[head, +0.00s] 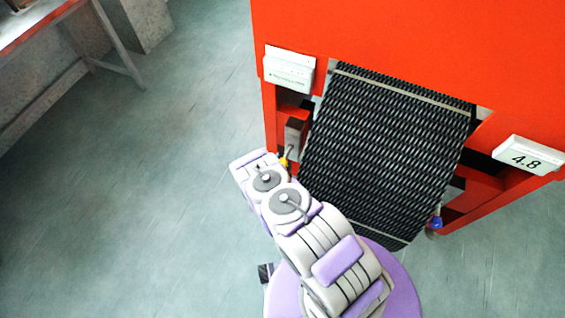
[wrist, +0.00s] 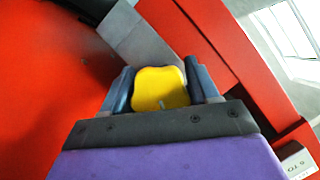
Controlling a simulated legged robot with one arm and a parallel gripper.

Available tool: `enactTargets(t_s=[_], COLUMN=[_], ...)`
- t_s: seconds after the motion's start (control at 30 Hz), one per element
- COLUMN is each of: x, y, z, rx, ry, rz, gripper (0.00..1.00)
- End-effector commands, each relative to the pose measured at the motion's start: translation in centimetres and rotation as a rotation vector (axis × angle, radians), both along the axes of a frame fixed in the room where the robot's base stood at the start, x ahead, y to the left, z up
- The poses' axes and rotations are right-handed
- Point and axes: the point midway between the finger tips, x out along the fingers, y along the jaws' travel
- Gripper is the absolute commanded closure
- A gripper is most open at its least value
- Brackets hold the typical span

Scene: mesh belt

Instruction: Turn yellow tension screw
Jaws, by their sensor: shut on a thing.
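The yellow tension screw (wrist: 160,88) sits between the two fingers of my gripper (wrist: 160,92) in the wrist view. My gripper is shut on it, with one finger against each side. In the head view only a small bit of the yellow screw (head: 284,162) shows at the left side of the mesh belt (head: 385,150). My arm hides the rest of it and the fingertips there. A blue screw (head: 435,223) is at the right side of the belt.
The red machine frame (head: 410,35) surrounds the belt. A white display (head: 524,156) at right reads 4.8; another white display (head: 289,72) is at left, its text unreadable. A bench (head: 40,30) stands at far left. The floor (head: 130,200) between is clear.

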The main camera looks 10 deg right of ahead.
Motion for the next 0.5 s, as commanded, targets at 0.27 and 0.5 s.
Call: enactTargets(t_s=[0.27,0.5], x=[0.01,0.0], y=[0.0,-0.01], z=[0.03,0.01], rx=[-0.001,-0.002], ry=[0.0,0.001], rz=[0.0,0.0], gripper=[0.35,0.18])
